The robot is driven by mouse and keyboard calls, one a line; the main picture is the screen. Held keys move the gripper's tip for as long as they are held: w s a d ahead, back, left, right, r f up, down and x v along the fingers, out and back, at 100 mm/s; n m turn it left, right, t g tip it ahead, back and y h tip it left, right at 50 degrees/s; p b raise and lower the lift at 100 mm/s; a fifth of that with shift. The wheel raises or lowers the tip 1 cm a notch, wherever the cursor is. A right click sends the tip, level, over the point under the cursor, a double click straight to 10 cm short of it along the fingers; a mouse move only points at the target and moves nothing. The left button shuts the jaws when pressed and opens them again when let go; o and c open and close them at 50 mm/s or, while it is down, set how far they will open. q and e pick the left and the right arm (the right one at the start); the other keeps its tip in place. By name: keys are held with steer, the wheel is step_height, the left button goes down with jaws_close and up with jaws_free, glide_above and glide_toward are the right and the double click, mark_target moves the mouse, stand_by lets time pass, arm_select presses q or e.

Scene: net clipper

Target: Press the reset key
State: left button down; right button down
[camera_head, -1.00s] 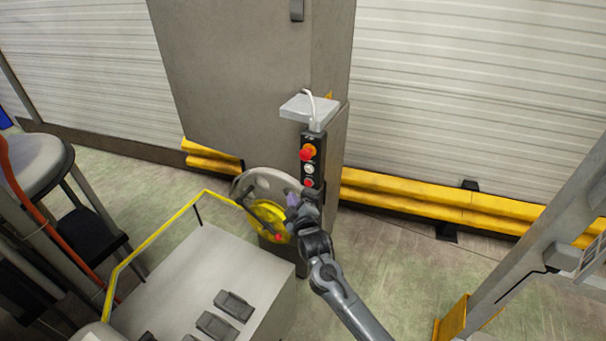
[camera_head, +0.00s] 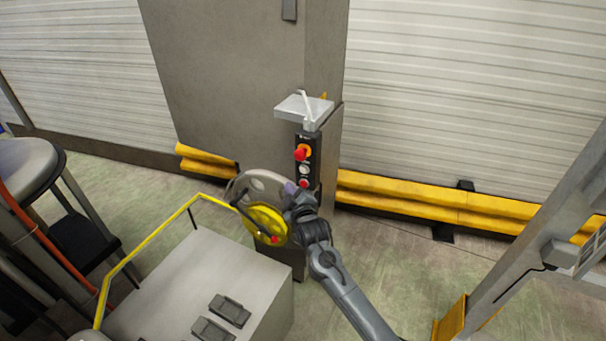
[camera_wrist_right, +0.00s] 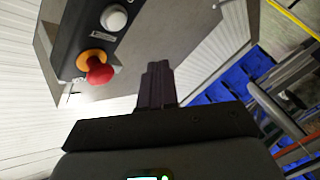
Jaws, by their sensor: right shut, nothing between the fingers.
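A black control box (camera_head: 314,151) stands on the post in the head view. It carries a red mushroom button (camera_head: 300,154) on an orange-yellow collar, a white round button (camera_head: 304,170) below it and a small red button (camera_head: 303,183) lowest. In the right wrist view the white button (camera_wrist_right: 113,18) and the red mushroom button (camera_wrist_right: 98,70) show at upper left, with a small label beside the white one. No key is labelled readably as reset. My right gripper (camera_head: 290,187) is shut and empty, just left of the box's lower end. Its closed fingers (camera_wrist_right: 157,68) appear apart from the buttons.
A yellow wheel (camera_head: 265,224) with a grey disc is close behind and left of my right gripper. A grey cabinet (camera_head: 190,270) with a yellow rail stands in front. A grey shelf (camera_head: 300,108) sits above the box. Yellow barriers (camera_head: 430,204) line the wall.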

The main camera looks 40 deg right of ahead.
steer(key=w+d+b, duration=0.2)
steer(key=d, duration=0.3)
steer(key=shift+w+d, duration=0.15)
steer(key=shift+d, duration=0.15)
steer(key=shift+w+d, duration=0.35)
steer(key=shift+d, duration=0.4)
stand_by(2.7)
steer(key=shift+a, duration=0.1)
stand_by(0.3)
steer(key=shift+s+a+p, duration=0.35)
steer(key=shift+a+p, duration=0.15)
steer(key=shift+a, duration=0.15)
steer(key=a+p, duration=0.1)
steer(key=s+a+p, duration=0.1)
steer(key=a, duration=0.1)
steer(key=s+a+p, duration=0.1)
steer(key=shift+a, duration=0.3)
